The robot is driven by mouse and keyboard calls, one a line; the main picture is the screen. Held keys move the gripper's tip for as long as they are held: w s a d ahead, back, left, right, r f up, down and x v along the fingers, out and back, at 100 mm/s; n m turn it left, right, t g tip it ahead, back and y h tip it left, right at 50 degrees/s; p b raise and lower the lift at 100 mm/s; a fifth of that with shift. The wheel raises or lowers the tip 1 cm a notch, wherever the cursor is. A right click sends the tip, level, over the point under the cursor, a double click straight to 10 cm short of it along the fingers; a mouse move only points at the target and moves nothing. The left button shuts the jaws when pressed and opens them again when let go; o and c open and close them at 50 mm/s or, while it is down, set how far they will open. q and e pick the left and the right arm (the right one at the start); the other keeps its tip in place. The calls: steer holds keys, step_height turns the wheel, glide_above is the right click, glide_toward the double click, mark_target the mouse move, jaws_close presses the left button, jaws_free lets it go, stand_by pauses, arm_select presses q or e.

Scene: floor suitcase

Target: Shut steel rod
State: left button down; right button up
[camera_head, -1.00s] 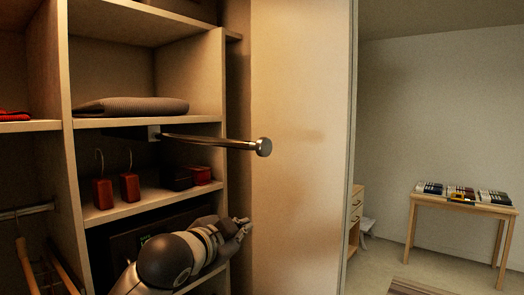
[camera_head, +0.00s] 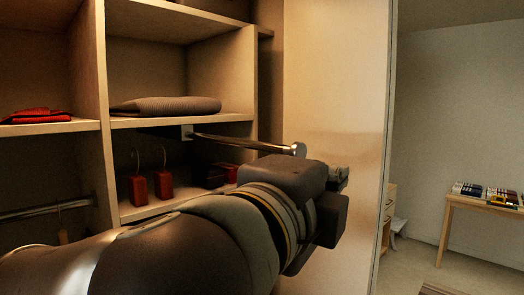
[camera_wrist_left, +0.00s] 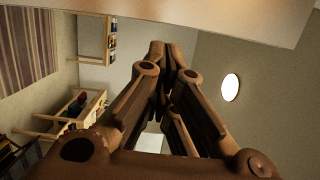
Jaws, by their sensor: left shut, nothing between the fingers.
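The steel rod (camera_head: 240,143) sticks out of the wardrobe below a shelf, from a small bracket at its left end to a round knob (camera_head: 298,149) at its right end. My left arm crosses the lower part of the head view. My left gripper (camera_head: 340,174) is just right of and slightly lower than the knob in the picture, apart from it. In the left wrist view its fingers (camera_wrist_left: 167,58) meet at the tips with nothing held. The rod does not show in that view. My right gripper is in neither view.
A folded grey cloth (camera_head: 165,106) lies on the shelf above the rod. Two red tags with hooks (camera_head: 163,184) stand on the shelf below, beside dark red boxes (camera_head: 213,176). A pale wardrobe panel (camera_head: 335,100) stands right of the rod. A table with books (camera_head: 485,200) is far right.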

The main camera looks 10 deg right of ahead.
arm_select(q)
steer(key=w+d+p, duration=0.1)
steer(key=w+p, duration=0.3)
steer(key=w, duration=0.4)
steer(key=shift+d+r, duration=0.15)
steer(key=shift+d, duration=0.1)
steer(key=shift+d, duration=0.15)
